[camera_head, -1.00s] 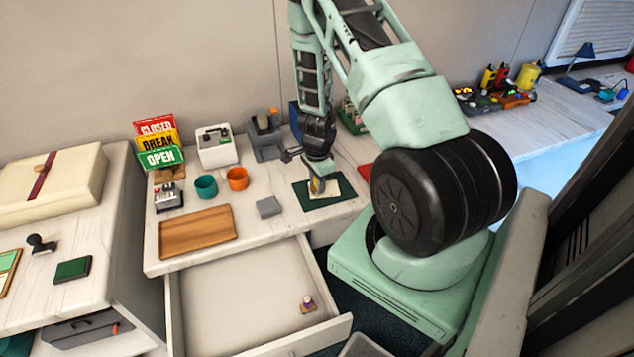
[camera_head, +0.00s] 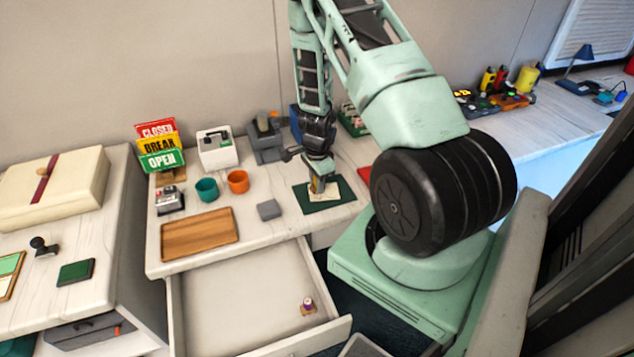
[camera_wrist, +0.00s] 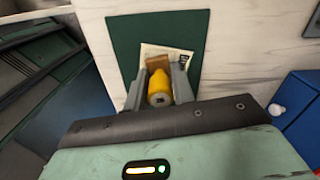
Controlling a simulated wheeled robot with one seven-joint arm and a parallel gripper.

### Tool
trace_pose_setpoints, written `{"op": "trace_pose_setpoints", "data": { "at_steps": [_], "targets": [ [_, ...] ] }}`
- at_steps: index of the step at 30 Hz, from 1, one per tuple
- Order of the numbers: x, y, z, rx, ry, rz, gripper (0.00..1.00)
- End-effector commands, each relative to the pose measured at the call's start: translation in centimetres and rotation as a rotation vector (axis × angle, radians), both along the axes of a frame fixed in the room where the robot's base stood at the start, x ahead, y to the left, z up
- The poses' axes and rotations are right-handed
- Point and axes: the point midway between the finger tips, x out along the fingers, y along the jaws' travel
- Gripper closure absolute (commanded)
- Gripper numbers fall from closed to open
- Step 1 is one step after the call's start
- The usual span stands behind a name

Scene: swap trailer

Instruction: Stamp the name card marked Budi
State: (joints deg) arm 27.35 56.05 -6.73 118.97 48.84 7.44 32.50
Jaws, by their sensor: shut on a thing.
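My gripper (camera_head: 318,185) is shut on a stamp with a yellow handle (camera_wrist: 159,86) and a wooden base. In the wrist view, the stamp sits between the two grey fingers. It is over a cream card (camera_wrist: 172,52), which lies on a dark green mat (camera_wrist: 126,38). The card (camera_head: 331,190) and mat (camera_head: 312,206) also show in the head view. I cannot tell whether the stamp's base touches the card. Any writing on the card is too small or hidden to read.
An open drawer (camera_head: 230,300) juts out in front, with a small purple-topped stamp (camera_head: 308,305) inside. A wooden tray (camera_head: 199,234), a grey block (camera_head: 269,209), and teal (camera_head: 206,189) and orange (camera_head: 238,181) cups stand left of the mat. A blue box (camera_wrist: 300,105) is near my gripper.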

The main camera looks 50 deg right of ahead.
Motion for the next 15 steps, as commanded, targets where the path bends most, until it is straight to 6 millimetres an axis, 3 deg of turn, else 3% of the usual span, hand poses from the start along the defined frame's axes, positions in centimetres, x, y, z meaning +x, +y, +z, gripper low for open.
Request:
{"op": "trace_pose_setpoints", "data": {
  "at_steps": [15],
  "targets": [
    [0.1,0.0,4.4,-0.001,-0.002,0.001,0.9]
  ]
}}
